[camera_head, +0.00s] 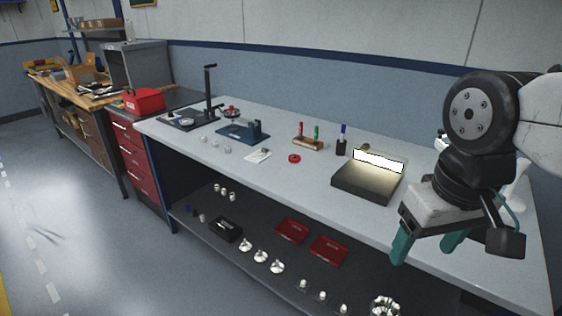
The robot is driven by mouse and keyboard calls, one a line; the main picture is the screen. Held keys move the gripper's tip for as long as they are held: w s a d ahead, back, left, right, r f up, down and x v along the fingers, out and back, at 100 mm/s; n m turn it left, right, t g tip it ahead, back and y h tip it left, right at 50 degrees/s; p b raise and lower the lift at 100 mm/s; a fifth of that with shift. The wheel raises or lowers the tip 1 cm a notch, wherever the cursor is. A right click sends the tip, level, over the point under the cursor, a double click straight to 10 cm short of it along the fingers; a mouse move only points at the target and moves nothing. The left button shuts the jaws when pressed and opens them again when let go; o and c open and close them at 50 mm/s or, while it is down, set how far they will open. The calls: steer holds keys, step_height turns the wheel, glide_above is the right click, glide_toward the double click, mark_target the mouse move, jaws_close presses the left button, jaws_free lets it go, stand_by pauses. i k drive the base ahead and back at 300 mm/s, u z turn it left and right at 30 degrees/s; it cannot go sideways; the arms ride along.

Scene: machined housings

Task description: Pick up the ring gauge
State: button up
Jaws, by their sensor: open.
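A small red ring (294,158) lies flat on the grey workbench top, in front of the wooden stand; it looks like the ring gauge, though it is too small to be sure. My gripper (428,247) hangs at the right of the view with its teal fingers pointing down. The fingers are spread apart with nothing seen between them. It is well to the right of the red ring and nearer to me, apart from it.
A dark box with a bright lit panel (369,182) stands between the ring and my gripper. A wooden stand (308,143) with coloured handles and a black cup (341,147) are behind the ring. A blue fixture (243,132) stands left. Parts and red cases (292,231) fill the lower shelf.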

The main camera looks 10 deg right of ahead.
mark_target(293, 158)
steer(key=u, duration=1.5)
steer(key=i, duration=2.35)
steer(key=z, duration=3.2)
steer(key=i, duration=0.5)
steer(key=u, duration=0.1)
